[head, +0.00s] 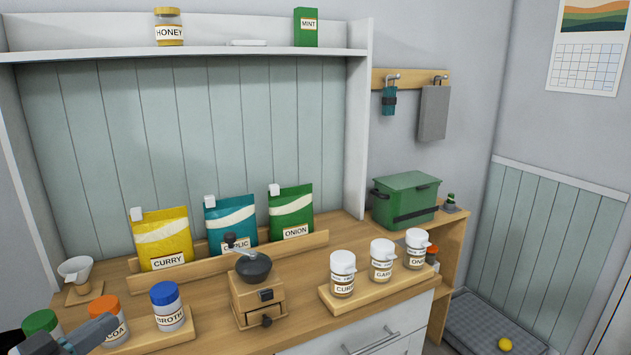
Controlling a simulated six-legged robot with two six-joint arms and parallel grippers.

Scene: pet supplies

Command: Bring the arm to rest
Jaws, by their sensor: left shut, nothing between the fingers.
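My left gripper (92,334) shows at the bottom left corner of the head view. It is shut and holds nothing. It appears in front of the jar with the orange lid (105,313) and the jar with the green lid (42,323), covering part of both. I cannot tell whether it touches them. My right gripper is not in view.
A blue-lidded broth jar (166,302) stands right of the orange-lidded one. A grinder (258,300) is mid-counter. Three white-lidded jars stand on a wooden tray (390,289). Curry (163,238), garlic (229,222) and onion (291,212) bags stand behind.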

